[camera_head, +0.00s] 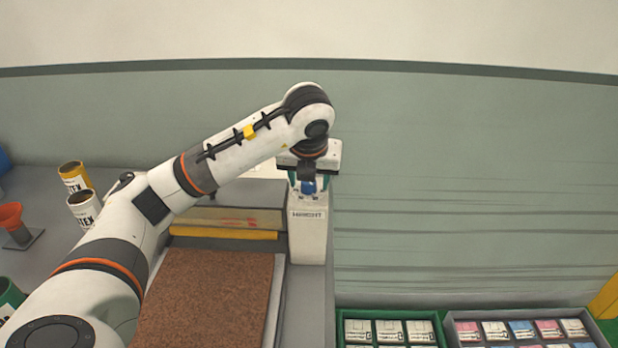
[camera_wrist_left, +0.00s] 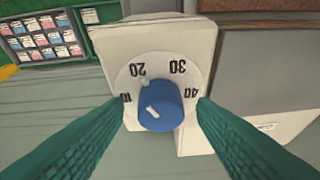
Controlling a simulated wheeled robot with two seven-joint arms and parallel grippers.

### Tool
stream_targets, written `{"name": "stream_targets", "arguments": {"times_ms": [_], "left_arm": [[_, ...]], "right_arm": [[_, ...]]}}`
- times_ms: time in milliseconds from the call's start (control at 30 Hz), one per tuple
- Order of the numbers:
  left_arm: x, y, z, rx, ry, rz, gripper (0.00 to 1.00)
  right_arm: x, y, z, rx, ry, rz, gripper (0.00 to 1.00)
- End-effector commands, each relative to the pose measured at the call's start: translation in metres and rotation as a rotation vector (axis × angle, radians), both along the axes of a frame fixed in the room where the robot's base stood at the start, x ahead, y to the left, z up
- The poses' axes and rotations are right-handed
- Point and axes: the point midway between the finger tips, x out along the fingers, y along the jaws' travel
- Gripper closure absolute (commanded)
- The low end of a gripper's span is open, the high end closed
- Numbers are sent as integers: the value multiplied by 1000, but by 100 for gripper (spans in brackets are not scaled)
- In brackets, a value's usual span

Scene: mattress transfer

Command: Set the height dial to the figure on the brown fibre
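The height dial is a blue knob (camera_wrist_left: 160,106) on a white plate marked 10, 20, 30 and 40, upside down in the left wrist view. A white line on the knob's face points to the lower left there. My left gripper (camera_wrist_left: 160,103) is open, its green fingers on either side of the knob with gaps. In the head view the left gripper (camera_head: 309,172) is over the white dial post (camera_head: 308,235), and a bit of blue knob (camera_head: 308,187) shows below it. The brown fibre sheet (camera_head: 215,300) lies at the front; I see no figure on it.
A beige slab (camera_head: 235,215) with red marks and a yellow strip (camera_head: 225,233) lie behind the brown sheet. Cans (camera_head: 84,210) and an orange funnel (camera_head: 11,217) stand at left. Trays of cards (camera_head: 520,318) are at lower right.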

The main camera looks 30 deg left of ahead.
Motion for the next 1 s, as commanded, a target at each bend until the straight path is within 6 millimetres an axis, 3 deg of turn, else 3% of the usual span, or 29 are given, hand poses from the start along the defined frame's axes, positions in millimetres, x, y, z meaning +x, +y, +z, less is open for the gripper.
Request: {"name": "stream_targets", "arguments": {"times_ms": [333,433,700,1000], "left_arm": [[-3,-2,9,0,-2,0,48],[-8,-6,24,0,-5,-2,48],[-25,-16,77,3,-5,0,48],[-37,-24,107,0,-1,0,48]], "right_arm": [[0,0,-1,0,0,0,71],[0,0,-3,0,0,0,71],[0,0,15,0,0,0,71],[0,0,21,0,0,0,71]]}}
